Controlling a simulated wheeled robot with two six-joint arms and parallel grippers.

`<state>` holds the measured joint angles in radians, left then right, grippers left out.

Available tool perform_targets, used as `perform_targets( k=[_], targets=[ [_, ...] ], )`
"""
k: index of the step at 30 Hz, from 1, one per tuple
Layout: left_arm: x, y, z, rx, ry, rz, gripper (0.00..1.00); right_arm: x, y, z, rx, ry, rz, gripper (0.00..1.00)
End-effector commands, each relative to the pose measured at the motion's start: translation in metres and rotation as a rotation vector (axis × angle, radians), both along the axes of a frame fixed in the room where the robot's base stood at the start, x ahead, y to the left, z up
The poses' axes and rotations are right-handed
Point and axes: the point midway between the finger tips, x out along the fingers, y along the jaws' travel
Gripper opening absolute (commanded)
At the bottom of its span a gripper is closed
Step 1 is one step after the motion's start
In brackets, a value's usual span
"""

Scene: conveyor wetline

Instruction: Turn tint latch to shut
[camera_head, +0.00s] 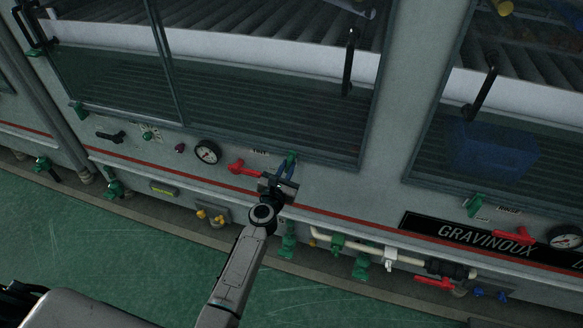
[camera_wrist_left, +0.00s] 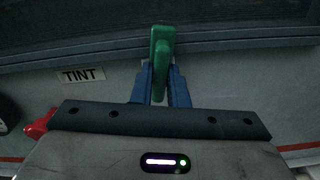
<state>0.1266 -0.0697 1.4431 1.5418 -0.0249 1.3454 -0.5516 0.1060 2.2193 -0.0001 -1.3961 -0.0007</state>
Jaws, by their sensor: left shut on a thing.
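The tint latch is a green handle (camera_wrist_left: 160,50) just right of the TINT label (camera_wrist_left: 78,75) in the left wrist view. It stands roughly upright there, its upper end over the window's lower frame. In the head view the green latch (camera_head: 291,158) shows at the window's lower edge. My left gripper (camera_wrist_left: 160,82) has its blue fingers on both sides of the latch's lower part and is shut on it. In the head view the left gripper (camera_head: 283,172) reaches the panel from below. My right gripper is not in view.
A red lever (camera_head: 243,169) and a round gauge (camera_head: 207,152) sit left of the latch. Black window handles (camera_head: 349,62) are above. Pipes with green valves (camera_head: 337,242) run below right. Green floor (camera_head: 120,250) lies open in front.

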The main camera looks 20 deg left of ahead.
Motion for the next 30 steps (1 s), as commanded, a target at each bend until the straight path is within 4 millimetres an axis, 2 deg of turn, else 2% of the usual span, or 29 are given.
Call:
perform_targets(
  k=[3,4,7,17,30],
  targets=[
    [0.000,0.002,0.000,-0.128,0.005,0.000,0.00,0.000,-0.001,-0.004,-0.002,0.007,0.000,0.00],
    [0.000,0.002,0.000,-0.141,0.006,-0.001,0.15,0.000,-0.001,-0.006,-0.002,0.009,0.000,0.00],
    [0.000,0.002,-0.001,-0.133,0.005,0.000,0.35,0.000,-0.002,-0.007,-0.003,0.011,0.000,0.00],
    [-0.003,0.002,-0.001,-0.128,0.005,0.000,0.35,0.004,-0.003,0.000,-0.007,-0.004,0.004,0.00],
    [-0.046,0.003,-0.001,-0.128,0.006,-0.001,0.35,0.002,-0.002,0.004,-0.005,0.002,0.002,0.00]
  ],
)
